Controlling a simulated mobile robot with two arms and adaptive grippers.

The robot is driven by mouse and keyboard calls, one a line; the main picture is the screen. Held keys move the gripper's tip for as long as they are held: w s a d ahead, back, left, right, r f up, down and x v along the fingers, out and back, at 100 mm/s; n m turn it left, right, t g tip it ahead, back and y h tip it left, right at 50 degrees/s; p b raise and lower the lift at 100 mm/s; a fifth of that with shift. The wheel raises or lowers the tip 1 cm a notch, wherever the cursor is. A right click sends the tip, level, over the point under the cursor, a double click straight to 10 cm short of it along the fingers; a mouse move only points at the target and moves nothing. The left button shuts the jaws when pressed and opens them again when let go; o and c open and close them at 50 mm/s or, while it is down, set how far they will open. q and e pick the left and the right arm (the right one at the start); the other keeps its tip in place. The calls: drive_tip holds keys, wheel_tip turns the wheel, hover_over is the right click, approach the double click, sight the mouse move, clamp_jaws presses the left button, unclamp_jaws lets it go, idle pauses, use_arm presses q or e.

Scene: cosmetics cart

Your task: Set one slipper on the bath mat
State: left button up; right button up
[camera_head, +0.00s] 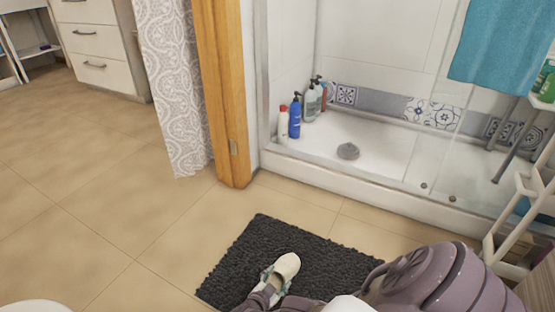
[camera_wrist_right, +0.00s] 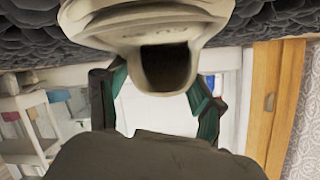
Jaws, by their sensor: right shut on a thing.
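The dark grey, bumpy bath mat (camera_head: 246,256) lies on the tiled floor at the bottom middle of the head view. A white slipper (camera_head: 288,264) is over the mat, its rounded end pointing away from me. My right gripper (camera_head: 270,277) is shut on the slipper, with teal fingertips on it. In the right wrist view the slipper (camera_wrist_right: 150,28) fills the top middle, its dark opening facing the camera, between the two fingers (camera_wrist_right: 160,95). The mat (camera_wrist_right: 40,38) is close behind it; I cannot tell whether they touch. My left gripper is not in view.
A shower tray (camera_head: 370,186) with a raised edge lies beyond the mat, with several bottles (camera_head: 295,117) in its corner. A wooden door frame (camera_head: 222,90) and patterned curtain (camera_head: 177,90) stand left. A white shelf (camera_head: 525,190) stands right. The floor left of the mat is clear.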

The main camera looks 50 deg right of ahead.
drive_tip(key=shift+f, duration=0.2)
drive_tip(key=o, duration=1.2)
drive_tip(key=shift+r, duration=0.1)
drive_tip(key=shift+r, duration=0.1)
